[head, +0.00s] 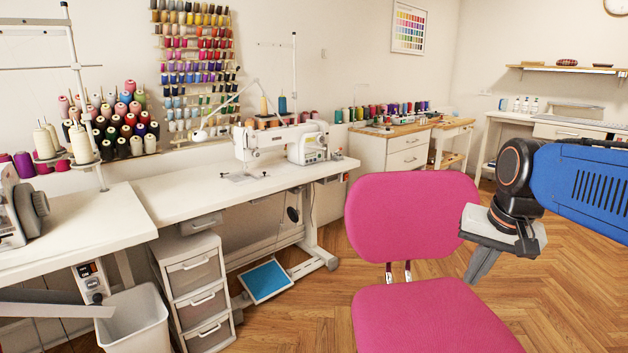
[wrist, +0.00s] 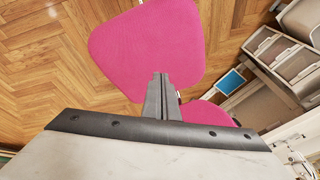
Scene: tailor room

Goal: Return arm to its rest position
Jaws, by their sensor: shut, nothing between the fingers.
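My gripper (head: 483,264) hangs from my blue arm at the right of the head view, pointing down beside the right edge of the pink chair's backrest. In the wrist view its two dark fingers (wrist: 162,80) are together and empty, with the pink chair beyond them. I cannot tell from the pictures whether the gripper touches the chair.
The pink chair (head: 415,216) stands close by at the centre right. A sewing table (head: 180,196) with a white machine (head: 262,144), a drawer unit (head: 195,285) and a white bin (head: 135,320) are at the left. Wood floor (head: 570,300) is open at the right.

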